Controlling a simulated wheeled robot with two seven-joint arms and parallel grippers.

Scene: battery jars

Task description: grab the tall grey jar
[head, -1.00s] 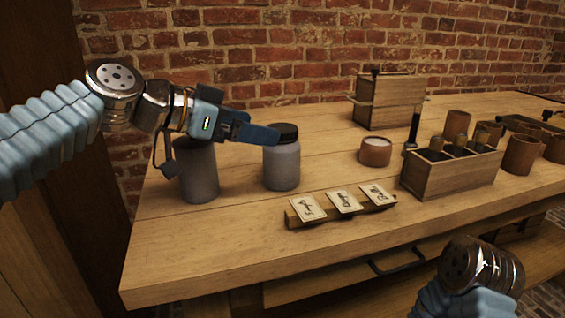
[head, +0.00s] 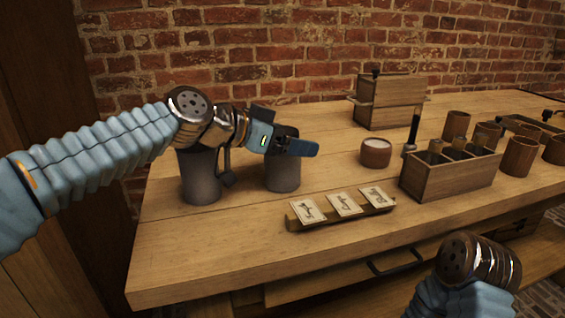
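Two grey jars stand upright at the left end of the wooden table. The left grey jar (head: 201,178) has its top hidden behind my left wrist. The right grey jar (head: 283,175) has its upper part and black lid hidden behind my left gripper (head: 303,147). From this view I cannot tell which jar is taller. My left gripper points right, across the right jar's top; whether it touches the jar, and how its fingers are set, is unclear. Of my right arm only a wrist part shows at bottom right; its gripper is out of view.
A rack with three cards (head: 345,206) lies in front of the jars. A small round pot (head: 375,152), a divided wooden box (head: 450,178) and a lidded wooden box (head: 389,103) stand to the right. The table's front left is clear.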

